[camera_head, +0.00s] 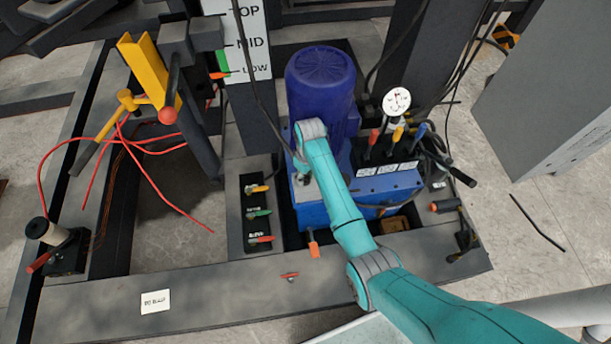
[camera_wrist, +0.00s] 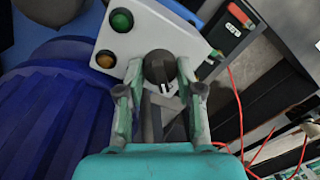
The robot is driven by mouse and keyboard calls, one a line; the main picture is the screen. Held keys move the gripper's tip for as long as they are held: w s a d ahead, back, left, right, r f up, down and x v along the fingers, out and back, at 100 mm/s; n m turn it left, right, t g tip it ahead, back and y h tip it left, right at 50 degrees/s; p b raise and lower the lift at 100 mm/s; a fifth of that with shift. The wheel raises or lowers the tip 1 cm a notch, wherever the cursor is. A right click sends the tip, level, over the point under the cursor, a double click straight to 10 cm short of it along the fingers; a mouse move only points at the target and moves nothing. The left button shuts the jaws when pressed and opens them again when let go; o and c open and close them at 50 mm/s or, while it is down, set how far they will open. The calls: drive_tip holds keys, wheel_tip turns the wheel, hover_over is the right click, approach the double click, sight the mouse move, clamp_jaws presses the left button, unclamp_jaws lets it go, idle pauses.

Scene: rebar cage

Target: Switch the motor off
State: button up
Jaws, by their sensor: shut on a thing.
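The blue motor (camera_head: 320,85) stands upright on a blue power unit (camera_head: 375,185) in the head view. Its ribbed blue body (camera_wrist: 50,100) fills the left of the wrist view. A light grey switch panel (camera_wrist: 150,28) carries a round black knob (camera_wrist: 158,66), a green lamp or button (camera_wrist: 122,20) and an amber one (camera_wrist: 105,60). My gripper (camera_wrist: 161,72) has one finger on each side of the black knob and is shut on it. The knob's pointer direction cannot be told. The head view does not clearly show my gripper or the panel.
Several colored levers (camera_head: 397,135) and a white-faced gauge (camera_head: 397,101) stand right of the motor. A lever block (camera_head: 257,215) lies to its left. Red hoses (camera_head: 150,150) hang near a yellow frame (camera_head: 145,70). A grey cabinet (camera_head: 550,95) stands at right.

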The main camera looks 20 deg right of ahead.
sight(307, 176)
idle(0.5)
drive_tip(key=o, duration=1.2)
drive_tip(key=shift+c, duration=0.2)
wheel_tip(307, 176, up, 12)
drive_tip(key=shift+w+d, duration=0.15)
drive_tip(key=shift+d, duration=0.25)
